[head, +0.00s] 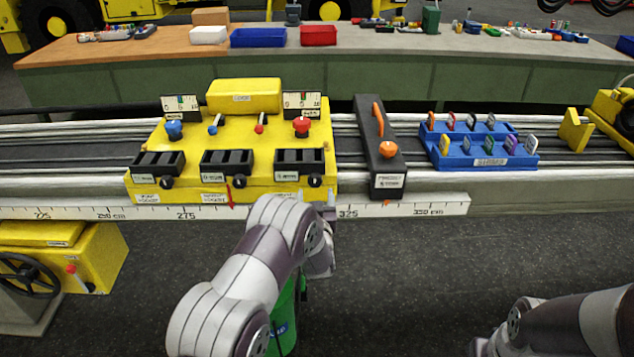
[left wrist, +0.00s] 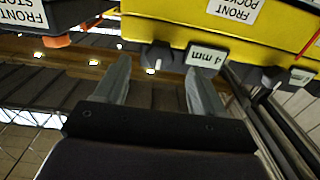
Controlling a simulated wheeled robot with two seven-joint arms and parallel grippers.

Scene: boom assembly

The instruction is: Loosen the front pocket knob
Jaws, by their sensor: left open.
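The yellow box (head: 255,150) carries three black pockets, each with a dark knob low on its front. The front pocket knob (head: 315,181) is at the right pocket (head: 300,161). In the left wrist view this black knob (left wrist: 158,54) hangs beside a "4 mm" tag, below the "FRONT POCKET" label (left wrist: 235,9). My left gripper (left wrist: 157,70) is open and empty, its two fingers pointing toward the knob, which shows between and just beyond the fingertips. Contact cannot be told. In the head view this gripper (head: 325,203) is just below the box's front right corner, partly hidden by my arm.
A black block with an orange knob (head: 388,150) stands right of the box, and a blue rack (head: 480,162) further right. A white ruler (head: 400,207) runs along the front edge. A green container (head: 284,325) stands below, partly behind my left arm.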

